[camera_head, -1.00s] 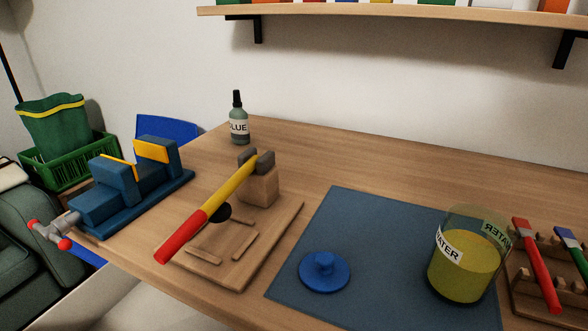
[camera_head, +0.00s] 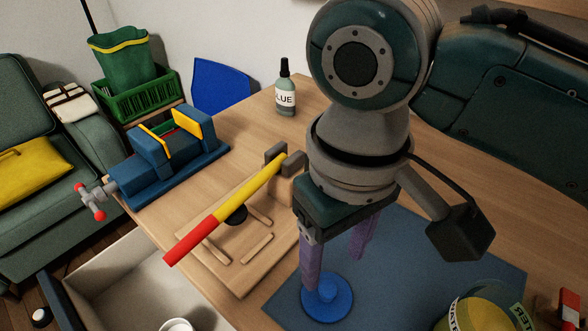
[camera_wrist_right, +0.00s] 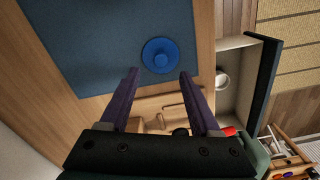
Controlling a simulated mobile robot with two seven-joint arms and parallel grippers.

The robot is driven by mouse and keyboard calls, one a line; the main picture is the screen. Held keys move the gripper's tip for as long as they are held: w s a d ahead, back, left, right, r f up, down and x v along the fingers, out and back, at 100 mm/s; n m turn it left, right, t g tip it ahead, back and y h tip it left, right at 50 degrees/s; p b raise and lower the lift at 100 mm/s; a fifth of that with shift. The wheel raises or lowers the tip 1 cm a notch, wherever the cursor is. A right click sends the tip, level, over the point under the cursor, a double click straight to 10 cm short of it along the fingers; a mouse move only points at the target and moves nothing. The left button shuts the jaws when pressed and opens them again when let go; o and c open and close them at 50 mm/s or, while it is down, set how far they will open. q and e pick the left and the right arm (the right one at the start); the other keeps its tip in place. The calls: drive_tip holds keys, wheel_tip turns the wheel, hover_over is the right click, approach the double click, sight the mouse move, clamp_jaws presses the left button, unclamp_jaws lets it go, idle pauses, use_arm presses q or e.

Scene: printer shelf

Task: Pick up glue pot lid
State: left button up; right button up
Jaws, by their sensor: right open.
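The lid is a round blue disc with a knob (camera_head: 336,307), lying flat on the dark blue mat (camera_head: 420,270). In the right wrist view the lid (camera_wrist_right: 160,55) lies just beyond and between the fingertips. My right gripper (camera_head: 334,272) is open, its purple fingers pointing down over the mat by the lid, with nothing between them. In the head view one finger partly covers the lid's upper left. In the right wrist view the open fingers (camera_wrist_right: 160,73) show clear space between them. My left gripper is not in view.
A jar of yellow liquid (camera_head: 478,315) stands at the mat's front right. A blue vise (camera_head: 165,160) and glue bottle (camera_head: 285,95) stand behind. An open drawer (camera_head: 130,290) is at front left.

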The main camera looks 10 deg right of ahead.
sight(329, 288)
wheel_tip(329, 288, down, 6)
drive_tip(key=shift+s+f+b, duration=0.1)
drive_tip(key=shift+f+b, duration=0.1)
drive_tip(key=shift+b, duration=0.45)
clamp_jaws()
